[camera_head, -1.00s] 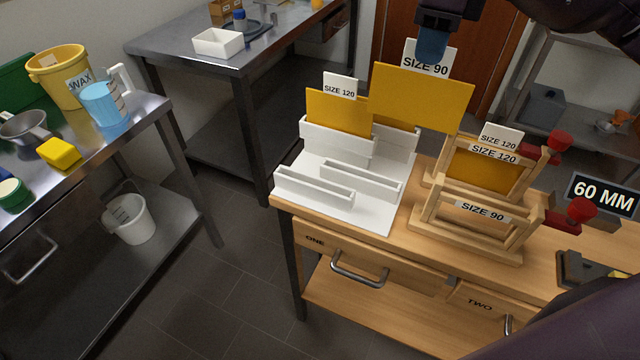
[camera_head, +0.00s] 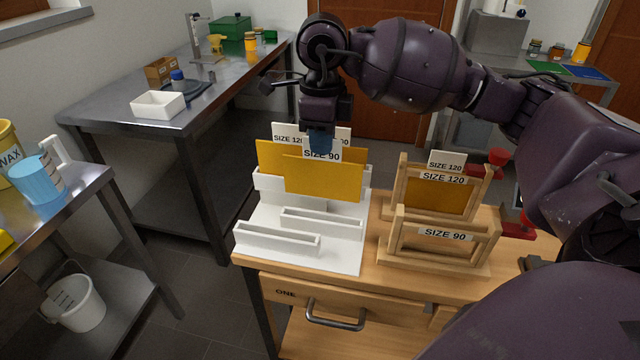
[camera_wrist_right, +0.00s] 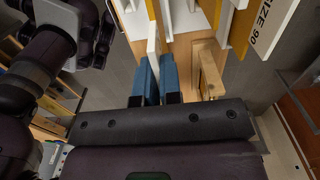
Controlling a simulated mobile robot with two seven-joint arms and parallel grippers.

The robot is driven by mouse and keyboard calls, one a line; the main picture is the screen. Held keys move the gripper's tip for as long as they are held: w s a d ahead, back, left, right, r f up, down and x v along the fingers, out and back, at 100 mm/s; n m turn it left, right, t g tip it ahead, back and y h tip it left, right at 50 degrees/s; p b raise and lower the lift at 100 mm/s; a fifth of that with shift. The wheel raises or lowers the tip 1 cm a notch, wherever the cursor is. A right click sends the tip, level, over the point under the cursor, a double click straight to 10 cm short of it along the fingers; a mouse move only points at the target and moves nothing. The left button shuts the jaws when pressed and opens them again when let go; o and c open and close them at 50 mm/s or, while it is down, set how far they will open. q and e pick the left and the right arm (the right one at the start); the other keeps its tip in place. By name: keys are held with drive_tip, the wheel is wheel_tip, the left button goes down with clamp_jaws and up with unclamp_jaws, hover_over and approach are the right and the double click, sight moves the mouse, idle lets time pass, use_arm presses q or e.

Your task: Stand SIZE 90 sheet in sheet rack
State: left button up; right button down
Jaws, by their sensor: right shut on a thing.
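My right gripper (camera_head: 320,143) is shut on the white tab of the SIZE 90 sheet (camera_head: 322,178), a yellow panel held roughly upright. Its blue fingers (camera_wrist_right: 158,80) also show in the right wrist view. The sheet is over the back part of the white slotted rack (camera_head: 262,255); I cannot tell whether its lower edge touches. A SIZE 120 sheet (camera_head: 269,158) stands in the rack's back left, partly behind the held sheet. Another white tab (camera_head: 343,134) shows behind, its text mostly covered. The two front slots (camera_head: 276,238) look empty. My left gripper is out of view.
A wooden stand (camera_head: 437,262) is right of the rack; its back frame holds a SIZE 120 sheet (camera_head: 436,197), and its front frame, labelled SIZE 90, looks empty. Red clamps (camera_head: 517,224) jut out at its right. Steel tables (camera_head: 190,125) stand left and behind.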

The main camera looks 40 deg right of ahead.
sight(322, 183)
drive_tip(key=shift+f+b, duration=0.45)
drive_tip(key=shift+f, duration=4.2)
drive_tip(key=shift+f, duration=0.2)
drive_tip(key=c, duration=1.4)
unclamp_jaws()
drive_tip(key=shift+o, duration=0.5)
drive_tip(key=shift+r, duration=0.1)
wheel_tip(322, 183, up, 12)
drive_tip(key=shift+r+p, duration=0.1)
drive_tip(key=shift+p, duration=0.5)
